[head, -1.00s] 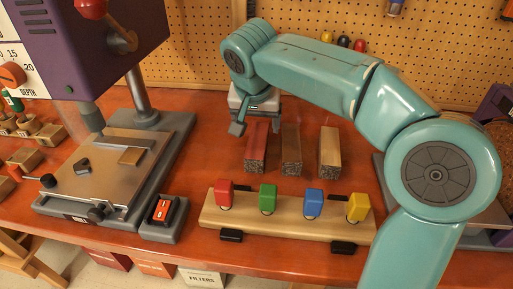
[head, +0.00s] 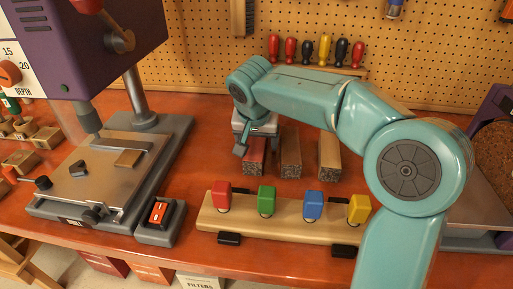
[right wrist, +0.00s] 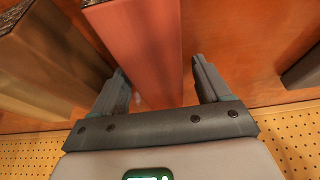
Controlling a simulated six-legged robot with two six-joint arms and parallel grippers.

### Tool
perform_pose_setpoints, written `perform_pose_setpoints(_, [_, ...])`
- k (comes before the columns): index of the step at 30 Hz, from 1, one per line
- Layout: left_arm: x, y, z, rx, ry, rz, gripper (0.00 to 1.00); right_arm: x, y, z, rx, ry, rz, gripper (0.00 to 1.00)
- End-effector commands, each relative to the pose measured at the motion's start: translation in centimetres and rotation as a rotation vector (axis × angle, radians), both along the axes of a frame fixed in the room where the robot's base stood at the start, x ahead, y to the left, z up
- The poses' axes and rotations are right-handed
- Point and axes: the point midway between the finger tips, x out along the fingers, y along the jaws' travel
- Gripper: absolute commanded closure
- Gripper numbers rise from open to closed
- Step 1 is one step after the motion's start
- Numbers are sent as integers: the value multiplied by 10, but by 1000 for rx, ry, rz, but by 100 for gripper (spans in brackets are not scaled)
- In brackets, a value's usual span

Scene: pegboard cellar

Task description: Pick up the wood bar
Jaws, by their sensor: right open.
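Three bars lie side by side on the orange-red bench: a reddish one (head: 254,160), a darker brown one (head: 290,158) and a pale tan one (head: 329,158), with rough speckled near ends. My right gripper (head: 247,146) is low over the reddish bar, partly hiding its far part. In the right wrist view my right gripper (right wrist: 158,72) is open, with the reddish bar (right wrist: 138,40) running between its fingers; I cannot tell whether they touch it. The brown bar (right wrist: 45,60) lies left of the fingers there. My left gripper is out of view.
A wooden block with coloured switches (head: 285,227) stands in front of the bars. A purple drill press (head: 115,45) with its grey base (head: 160,150) stands to the left. Screwdrivers (head: 307,48) hang on the pegboard (head: 200,50) behind. My right arm crosses above the bench on the right.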

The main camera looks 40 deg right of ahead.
Motion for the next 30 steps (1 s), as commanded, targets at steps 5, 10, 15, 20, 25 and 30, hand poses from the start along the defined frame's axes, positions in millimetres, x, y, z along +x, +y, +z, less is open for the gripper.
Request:
perform_pose_setpoints(5, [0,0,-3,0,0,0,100,0,0,-3,0,0,0,23])
perform_pose_setpoints(10, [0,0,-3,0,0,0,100,0,0,-3,0,0,0,43])
perform_pose_setpoints(15, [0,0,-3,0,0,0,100,0,0,-3,0,0,0,86])
perform_pose_setpoints(20, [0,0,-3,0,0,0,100,0,0,-3,0,0,0,85])
perform_pose_setpoints(25, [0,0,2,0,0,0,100,0,0,3,1,-1,0,85])
perform_pose_setpoints(30, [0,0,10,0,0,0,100,1,0,29,-1,-5,0,85])
